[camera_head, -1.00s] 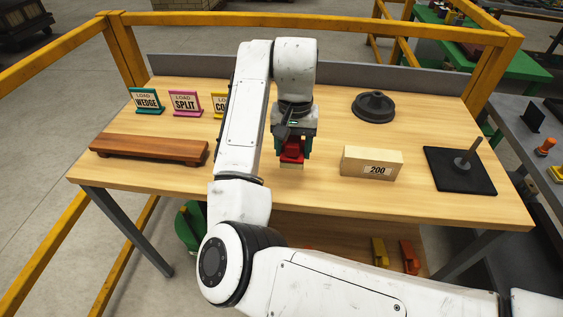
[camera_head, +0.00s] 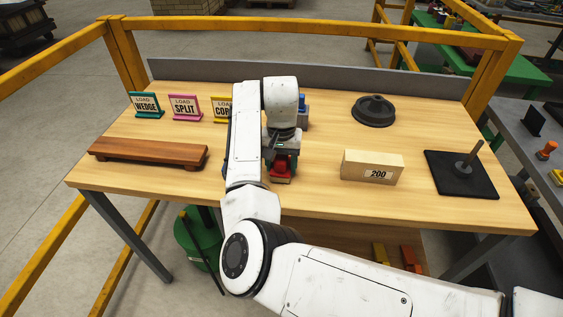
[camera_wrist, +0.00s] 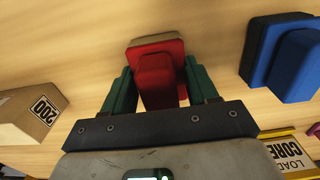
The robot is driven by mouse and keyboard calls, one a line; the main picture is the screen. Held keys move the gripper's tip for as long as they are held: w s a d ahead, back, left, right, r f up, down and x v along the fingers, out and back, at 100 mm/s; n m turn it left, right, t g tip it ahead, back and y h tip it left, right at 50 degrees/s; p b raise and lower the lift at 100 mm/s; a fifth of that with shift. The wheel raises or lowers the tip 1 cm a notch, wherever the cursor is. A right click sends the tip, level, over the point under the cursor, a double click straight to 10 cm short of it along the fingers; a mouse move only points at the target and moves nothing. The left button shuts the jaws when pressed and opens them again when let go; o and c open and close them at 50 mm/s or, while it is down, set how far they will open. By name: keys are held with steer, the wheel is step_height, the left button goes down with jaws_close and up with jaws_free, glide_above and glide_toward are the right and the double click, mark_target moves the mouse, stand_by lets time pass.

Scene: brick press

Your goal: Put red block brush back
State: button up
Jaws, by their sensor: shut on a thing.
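The red block brush (camera_head: 280,170) has a red body and handle with a tan bristle side. My gripper (camera_head: 283,161) is shut on it over the front middle of the table. In the wrist view the brush (camera_wrist: 157,78) sits between the two green fingers of my gripper (camera_wrist: 158,70), tan side away from the palm. I cannot tell whether the bristles touch the table.
A blue brush-like block (camera_wrist: 287,60) stands behind my gripper. A tan "200" block (camera_head: 372,167) is to the right, a wooden board (camera_head: 148,152) to the left. A dark round part (camera_head: 374,110) and a black post base (camera_head: 460,174) lie further right.

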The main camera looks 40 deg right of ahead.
steer(key=shift+f, duration=0.1)
steer(key=o, duration=0.9)
steer(key=shift+o, duration=0.2)
step_height(320, 180, up, 12)
steer(key=shift+r, duration=0.15)
